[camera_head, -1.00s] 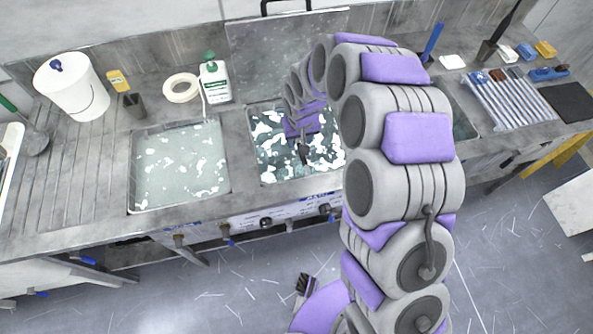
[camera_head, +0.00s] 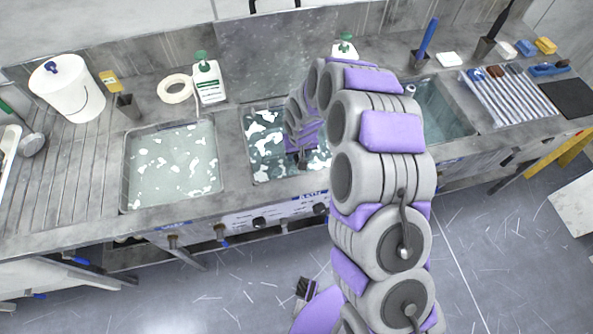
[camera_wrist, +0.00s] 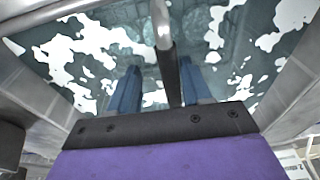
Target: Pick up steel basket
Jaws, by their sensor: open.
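My gripper (camera_head: 303,158) reaches down over the middle sink (camera_head: 247,150), which holds water with white foam patches. In the wrist view, my gripper (camera_wrist: 160,75) has its two blue fingers apart. A steel bar with a dark sleeve (camera_wrist: 163,25), which looks like the steel basket's handle, runs between the fingers. I cannot tell whether either finger touches it. The basket's body is not clear; foam, water and my gripper hide it.
The left sink (camera_head: 125,180) also holds foamy water; a third sink (camera_head: 445,115) lies right of my arm. Several rods (camera_head: 505,92) lie at right.

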